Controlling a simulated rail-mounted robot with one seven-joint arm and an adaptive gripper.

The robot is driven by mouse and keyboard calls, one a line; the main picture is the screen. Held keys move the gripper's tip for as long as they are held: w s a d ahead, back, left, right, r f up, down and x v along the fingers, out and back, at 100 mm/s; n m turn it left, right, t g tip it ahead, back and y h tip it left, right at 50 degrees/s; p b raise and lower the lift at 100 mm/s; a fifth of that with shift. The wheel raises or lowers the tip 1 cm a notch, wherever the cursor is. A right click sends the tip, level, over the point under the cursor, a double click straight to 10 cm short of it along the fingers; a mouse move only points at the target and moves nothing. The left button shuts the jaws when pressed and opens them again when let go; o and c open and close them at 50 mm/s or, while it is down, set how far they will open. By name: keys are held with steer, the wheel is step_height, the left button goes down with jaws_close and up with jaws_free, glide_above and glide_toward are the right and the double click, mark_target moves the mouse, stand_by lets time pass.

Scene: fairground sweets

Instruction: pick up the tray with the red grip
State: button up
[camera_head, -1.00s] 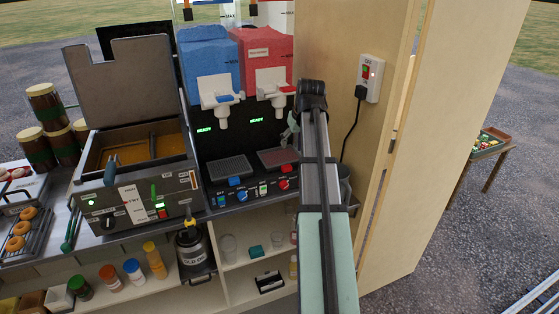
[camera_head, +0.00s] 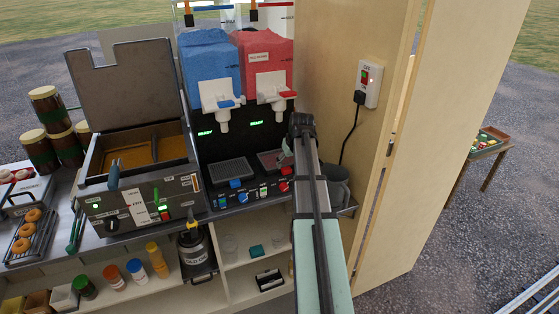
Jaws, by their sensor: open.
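The tray with the red grip is a dark, reddish drip tray (camera_head: 267,161) under the red drink tank, on the right of the machine's base. Its red grip (camera_head: 284,171) sticks out at the front. My arm comes in from the lower right and covers the tray's right side. My gripper (camera_head: 284,157) is open, seen only in part beside the arm's dark end joint, over or close to the tray's right part. I cannot tell whether it touches the tray.
A matching grey tray (camera_head: 232,170) with a blue grip (camera_head: 236,183) sits to the left. The red tank's spout (camera_head: 278,112) hangs above. A wooden wall (camera_head: 345,45) with a socket (camera_head: 368,85) and cable is close on the right. A grey jug (camera_head: 337,180) stands behind my arm.

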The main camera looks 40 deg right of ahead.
mark_target(287, 169)
steer(key=shift+p+x, duration=1.25)
steer(key=shift+x, duration=1.4)
steer(key=shift+d, duration=0.1)
jaws_close()
